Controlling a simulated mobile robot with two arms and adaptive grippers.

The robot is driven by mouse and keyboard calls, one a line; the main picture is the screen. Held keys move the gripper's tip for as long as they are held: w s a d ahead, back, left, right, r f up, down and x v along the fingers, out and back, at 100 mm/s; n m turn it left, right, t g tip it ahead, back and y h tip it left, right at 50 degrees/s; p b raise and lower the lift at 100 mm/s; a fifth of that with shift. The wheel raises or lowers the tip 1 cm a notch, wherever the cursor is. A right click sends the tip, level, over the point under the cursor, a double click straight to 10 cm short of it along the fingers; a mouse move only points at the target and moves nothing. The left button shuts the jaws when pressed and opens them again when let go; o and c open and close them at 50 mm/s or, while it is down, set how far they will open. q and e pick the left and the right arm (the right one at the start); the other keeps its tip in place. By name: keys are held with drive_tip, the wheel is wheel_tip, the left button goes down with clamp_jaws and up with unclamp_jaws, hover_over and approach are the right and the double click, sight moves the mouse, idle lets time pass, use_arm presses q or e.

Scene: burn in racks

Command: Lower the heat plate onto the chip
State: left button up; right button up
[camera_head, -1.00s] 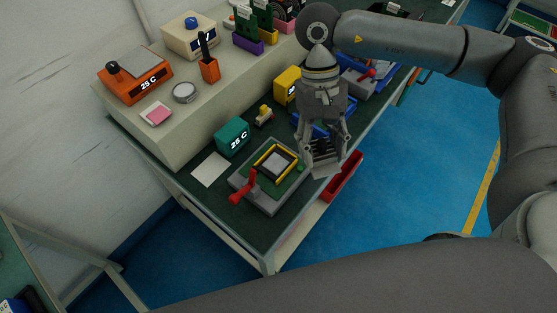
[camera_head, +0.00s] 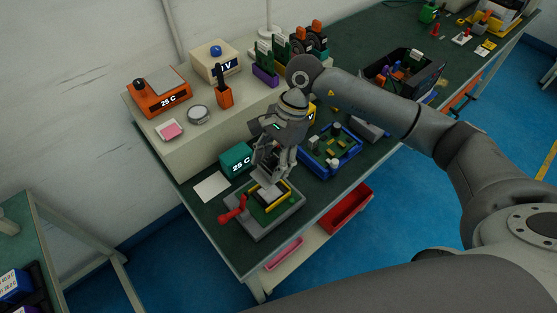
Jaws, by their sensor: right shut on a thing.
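My right gripper (camera_head: 272,176) is shut on the heat plate (camera_head: 270,190), a small grey metal piece largely hidden by the fingers. It is above or at the yellow-edged socket (camera_head: 283,198) of the grey fixture (camera_head: 264,227), at the near part of the bench. The chip area inside the socket is mostly covered by gripper and plate. I cannot tell whether plate and chip touch. A red lever (camera_head: 232,211) sticks out at the fixture's left side. My left gripper is not in view.
A teal box reading 25 C (camera_head: 236,158) stands close behind the gripper. A white sheet (camera_head: 211,187) lies left of the fixture. A blue tray (camera_head: 331,154) with a board is to the right. An orange unit (camera_head: 160,94) stands on the raised shelf.

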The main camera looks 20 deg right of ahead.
drive_tip(key=shift+w+a+f, duration=0.1)
drive_tip(key=shift+f, duration=0.05)
drive_tip(key=shift+a+f, duration=0.1)
drive_tip(key=shift+f, duration=0.55)
wheel_tip(320, 180, down, 2)
drive_tip(key=shift+f+b, duration=0.1)
drive_tip(key=shift+b, duration=0.5)
drive_tip(key=shift+f+b, duration=0.8)
drive_tip(key=shift+f, duration=0.1)
wheel_tip(320, 180, down, 3)
drive_tip(key=b, duration=0.3)
drive_tip(key=shift+f+b, duration=0.1)
drive_tip(key=shift+b, duration=0.2)
use_arm(q)
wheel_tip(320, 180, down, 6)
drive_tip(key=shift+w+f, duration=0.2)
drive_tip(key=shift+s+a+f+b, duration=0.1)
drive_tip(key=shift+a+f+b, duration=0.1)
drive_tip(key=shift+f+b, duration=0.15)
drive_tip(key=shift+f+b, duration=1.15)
drive_tip(key=shift+b, duration=0.05)
use_arm(e)
drive_tip(key=shift+f, duration=0.5)
